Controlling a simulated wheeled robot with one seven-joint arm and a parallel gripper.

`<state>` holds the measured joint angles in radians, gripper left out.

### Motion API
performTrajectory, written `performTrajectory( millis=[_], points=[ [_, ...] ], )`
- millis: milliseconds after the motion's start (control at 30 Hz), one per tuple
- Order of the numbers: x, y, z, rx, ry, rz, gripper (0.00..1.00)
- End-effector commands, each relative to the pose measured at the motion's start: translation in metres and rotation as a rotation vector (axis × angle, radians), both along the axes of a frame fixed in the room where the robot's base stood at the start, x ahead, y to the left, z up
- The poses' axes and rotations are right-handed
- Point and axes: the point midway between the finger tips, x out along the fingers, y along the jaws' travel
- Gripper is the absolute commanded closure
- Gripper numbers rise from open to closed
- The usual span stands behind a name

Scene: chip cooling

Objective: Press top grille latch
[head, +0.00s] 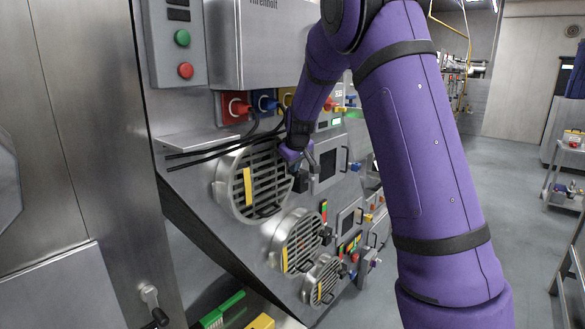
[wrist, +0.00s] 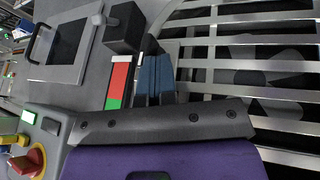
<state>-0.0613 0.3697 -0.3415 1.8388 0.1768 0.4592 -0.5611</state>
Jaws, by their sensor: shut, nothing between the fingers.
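The top grille (head: 237,200) is a round metal vent with horizontal slats and a yellow strip on the sloping panel; its slats fill the right of the wrist view (wrist: 240,63). The latch appears to be the black block (head: 301,182) at the grille's right edge; it shows as a black box in the wrist view (wrist: 125,27). My gripper (head: 295,155) is at the grille's upper right, just above the latch in the head view. Its dark blue fingertips (wrist: 155,78) are together and empty, apart from the latch in the wrist picture. Contact with the panel cannot be told.
A red-green strip (wrist: 119,80) and a framed screen (head: 329,166) are beside the latch. Black cables (head: 215,149) cross near my gripper. Two smaller grilles (head: 299,245) (head: 321,281) sit below. A metal shelf (head: 195,141) juts out at left. The floor at right is open.

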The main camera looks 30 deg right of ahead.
Motion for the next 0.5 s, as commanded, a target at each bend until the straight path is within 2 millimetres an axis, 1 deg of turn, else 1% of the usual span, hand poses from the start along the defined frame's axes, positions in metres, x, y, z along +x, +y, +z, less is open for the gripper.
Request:
performTrajectory(
  millis=[267, 500],
  points=[
    [0.0005, -0.0047, 0.0017, 0.062, 0.022, -0.004, 1.0],
    [0.0018, -0.0077, 0.0033, 0.15, 0.054, -0.002, 1.0]
  ],
)
